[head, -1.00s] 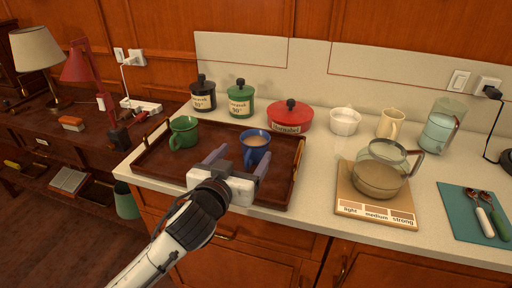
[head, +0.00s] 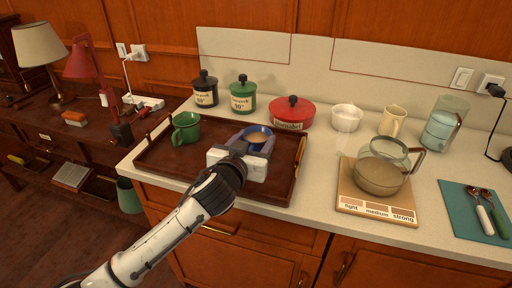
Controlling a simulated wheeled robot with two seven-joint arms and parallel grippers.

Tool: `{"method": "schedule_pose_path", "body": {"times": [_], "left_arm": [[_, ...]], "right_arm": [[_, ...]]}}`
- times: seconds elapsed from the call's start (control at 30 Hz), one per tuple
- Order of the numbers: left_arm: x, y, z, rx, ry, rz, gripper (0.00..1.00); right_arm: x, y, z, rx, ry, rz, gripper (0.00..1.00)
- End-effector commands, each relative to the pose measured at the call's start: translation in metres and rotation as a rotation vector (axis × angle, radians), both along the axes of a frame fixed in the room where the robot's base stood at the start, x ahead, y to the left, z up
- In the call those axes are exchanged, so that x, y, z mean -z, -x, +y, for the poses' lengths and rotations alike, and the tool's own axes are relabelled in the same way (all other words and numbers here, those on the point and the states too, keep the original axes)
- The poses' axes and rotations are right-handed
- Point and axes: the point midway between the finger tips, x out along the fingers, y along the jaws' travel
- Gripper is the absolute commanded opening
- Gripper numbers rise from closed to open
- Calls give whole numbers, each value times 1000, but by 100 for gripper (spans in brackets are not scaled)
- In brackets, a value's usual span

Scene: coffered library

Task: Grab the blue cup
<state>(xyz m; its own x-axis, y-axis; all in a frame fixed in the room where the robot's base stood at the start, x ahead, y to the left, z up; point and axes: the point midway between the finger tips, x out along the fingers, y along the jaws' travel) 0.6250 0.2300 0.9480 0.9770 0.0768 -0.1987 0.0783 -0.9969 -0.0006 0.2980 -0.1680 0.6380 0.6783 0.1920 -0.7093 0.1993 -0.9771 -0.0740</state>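The blue cup (head: 258,134) stands on the dark wooden tray (head: 172,163) and holds a light brown drink. My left gripper (head: 254,139) comes from the front, with one grey finger on each side of the cup. The fingers look closed against its sides. The gripper's white palm hides the cup's front and lower part, and the handle cannot be seen. The cup appears to rest at tray level. My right gripper is not in view.
A green mug (head: 186,128) stands on the tray's left. Behind the tray are a black canister (head: 205,92), a green canister (head: 243,96) and a red pot (head: 292,113). A glass coffee pot (head: 381,172) on a board (head: 350,205) stands to the right.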

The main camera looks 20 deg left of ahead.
Motion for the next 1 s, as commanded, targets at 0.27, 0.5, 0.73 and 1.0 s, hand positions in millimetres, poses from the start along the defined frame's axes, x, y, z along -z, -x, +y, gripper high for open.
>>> {"method": "schedule_pose_path", "body": {"times": [0.27, 0.5, 0.73, 1.0], "left_arm": [[-1, 0, 0, 1, 0, -2, 27], [-3, 0, 0, 0, 1, -3, 27], [-15, 0, 0, 0, 2, -3, 27], [-40, 0, 0, 0, 3, -5, 27]], "right_arm": [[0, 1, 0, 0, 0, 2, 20], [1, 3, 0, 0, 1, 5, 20], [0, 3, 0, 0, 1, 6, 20], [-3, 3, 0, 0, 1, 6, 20]]}}
